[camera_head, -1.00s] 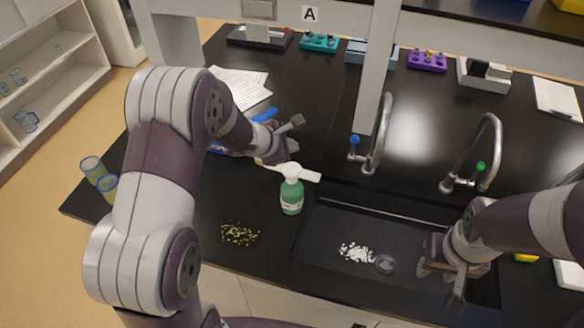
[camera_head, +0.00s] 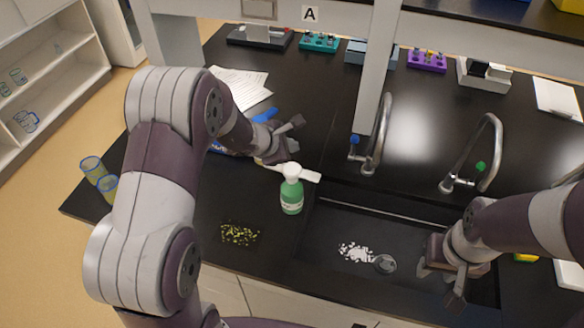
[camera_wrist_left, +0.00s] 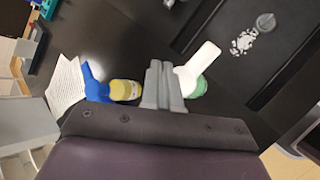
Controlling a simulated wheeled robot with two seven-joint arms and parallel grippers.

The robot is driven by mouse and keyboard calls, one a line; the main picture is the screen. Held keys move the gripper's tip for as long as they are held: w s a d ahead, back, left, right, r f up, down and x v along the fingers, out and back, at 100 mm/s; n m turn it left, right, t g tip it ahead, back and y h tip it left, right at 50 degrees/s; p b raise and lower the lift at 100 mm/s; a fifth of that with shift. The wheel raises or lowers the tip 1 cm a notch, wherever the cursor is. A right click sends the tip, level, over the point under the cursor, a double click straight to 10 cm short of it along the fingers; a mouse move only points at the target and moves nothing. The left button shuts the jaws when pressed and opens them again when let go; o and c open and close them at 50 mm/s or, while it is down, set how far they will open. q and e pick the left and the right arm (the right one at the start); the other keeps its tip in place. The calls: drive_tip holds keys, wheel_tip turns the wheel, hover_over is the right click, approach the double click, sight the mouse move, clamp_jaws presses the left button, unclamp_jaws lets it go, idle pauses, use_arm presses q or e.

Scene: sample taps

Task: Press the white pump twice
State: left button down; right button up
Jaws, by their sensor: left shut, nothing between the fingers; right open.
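The white pump (camera_head: 296,172) tops a green bottle (camera_head: 291,196) that stands upright on the black bench, left of the sink. In the left wrist view the pump's white spout (camera_wrist_left: 203,60) shows with the green bottle (camera_wrist_left: 199,87) below it. My left gripper (camera_head: 272,162) is shut and empty, just left of and behind the pump head; its closed fingers also show in the left wrist view (camera_wrist_left: 160,82). I cannot tell whether they touch the pump. My right gripper (camera_head: 452,281) is open and empty over the right part of the sink.
A yellow bottle with a blue top (camera_wrist_left: 125,90) stands close by my left gripper. The sink (camera_head: 325,240) holds white bits (camera_head: 355,253) and a drain. Yellow-green bits (camera_head: 239,234) lie on the bench front. Two taps (camera_head: 381,140) rise behind the sink.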

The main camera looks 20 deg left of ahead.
idle(0.5)
use_arm(q)
wheel_tip(320, 180, up, 4)
drive_tip(key=shift+s+p, duration=0.15)
drive_tip(key=shift+p, duration=0.35)
drive_tip(key=shift+f, duration=0.15)
drive_tip(key=b, duration=0.6)
hover_over(290, 171)
wheel_tip(290, 171, down, 8)
drive_tip(key=shift+r, duration=0.1)
drive_tip(key=shift+f+b, duration=0.4)
drive_tip(key=shift+b, duration=0.3)
idle(0.8)
